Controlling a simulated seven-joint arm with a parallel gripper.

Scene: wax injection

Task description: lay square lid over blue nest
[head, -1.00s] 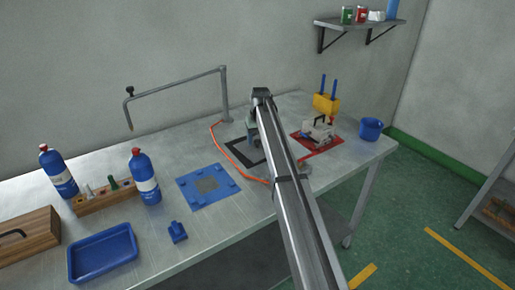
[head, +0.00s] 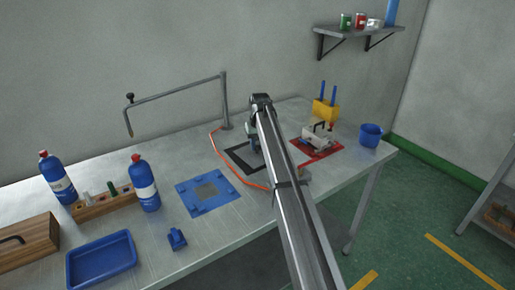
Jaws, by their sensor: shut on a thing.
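The blue nest (head: 226,203) is a flat blue plate with raised blue blocks and a grey square in its middle, lying mid-table. Nothing covers it. My gripper (head: 255,147) points down over the black-framed square (head: 234,159), to the right of and behind the blue nest. It is mostly hidden behind my arm. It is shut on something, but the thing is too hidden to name. I cannot make out the square lid as a separate thing.
An orange cord (head: 232,169) curves between the blue nest and the black-framed square. A red mat (head: 325,154) with a grey clamp-like block is right of my arm. A blue bottle (head: 144,184), blue tray (head: 101,259) and small blue piece (head: 176,239) are left.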

